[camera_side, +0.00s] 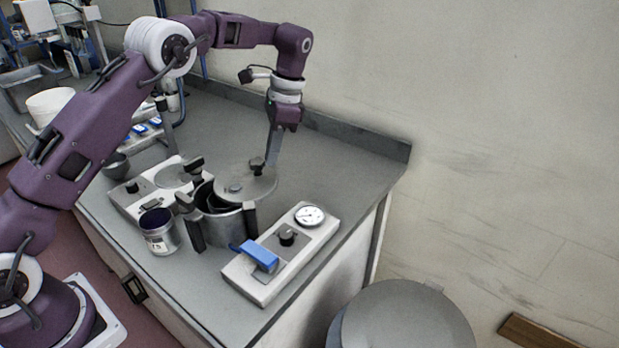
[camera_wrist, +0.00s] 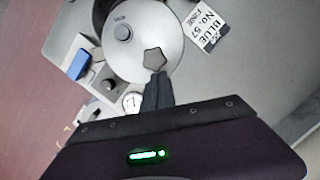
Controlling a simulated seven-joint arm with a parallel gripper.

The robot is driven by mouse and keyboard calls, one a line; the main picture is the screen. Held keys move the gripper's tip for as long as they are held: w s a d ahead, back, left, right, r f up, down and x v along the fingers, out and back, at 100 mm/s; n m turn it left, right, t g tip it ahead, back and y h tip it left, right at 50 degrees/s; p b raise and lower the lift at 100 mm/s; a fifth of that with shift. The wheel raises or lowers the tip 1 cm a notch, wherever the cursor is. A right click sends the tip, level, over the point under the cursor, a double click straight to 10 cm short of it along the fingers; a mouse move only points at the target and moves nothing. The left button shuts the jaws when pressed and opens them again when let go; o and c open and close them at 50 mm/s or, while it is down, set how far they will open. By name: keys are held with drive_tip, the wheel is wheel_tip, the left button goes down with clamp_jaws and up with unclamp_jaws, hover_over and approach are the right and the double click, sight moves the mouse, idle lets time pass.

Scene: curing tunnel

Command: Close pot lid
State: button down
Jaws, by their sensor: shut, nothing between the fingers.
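The pot (camera_side: 222,229) stands on the counter with black side handles. Its round grey lid (camera_side: 259,192) is raised and tilted over it, with the pot's dark inside showing on the left. The lid also shows from above in the wrist view (camera_wrist: 138,20). The tips also show in the wrist view (camera_wrist: 157,76).
A white unit with a gauge (camera_side: 309,215) and blue lever (camera_side: 260,256) stands right of the pot. A labelled tin (camera_side: 160,240) stands front left, and another white unit (camera_side: 130,199) lies behind it. The counter's back right is clear.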

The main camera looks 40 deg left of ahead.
sight(233, 174)
drive_tip(key=s+a+n, duration=0.2)
drive_tip(key=a+n, duration=0.1)
drive_tip(key=s+a+n+h, duration=0.1)
drive_tip(key=n, duration=0.1)
drive_tip(key=shift+a+g, duration=0.3)
drive_tip(key=shift+a, duration=0.1)
drive_tip(key=shift+s+a+n+h, duration=0.2)
drive_tip(key=shift+s+a+n, duration=0.3)
drive_tip(key=shift+n, duration=0.25)
drive_tip(key=shift+s+a+n+h, duration=0.2)
drive_tip(key=shift+s+a+n, duration=0.15)
drive_tip(key=shift+s+n, duration=0.3)
drive_tip(key=v, duration=0.8)
drive_tip(key=s+d+r+t, duration=0.3)
drive_tip(key=s+d+r, duration=0.3)
drive_tip(key=s+r, duration=0.4)
drive_tip(key=s+d+f+t, duration=0.2)
drive_tip(key=s+d, duration=0.1)
drive_tip(key=s, duration=0.7)
drive_tip(key=s+d+f+t, duration=0.2)
drive_tip(key=s+t, duration=0.1)
drive_tip(key=s, duration=0.7)
drive_tip(key=shift+s+d+f, duration=0.25)
drive_tip(key=shift+d+f, duration=0.05)
drive_tip(key=shift+d, duration=0.1)
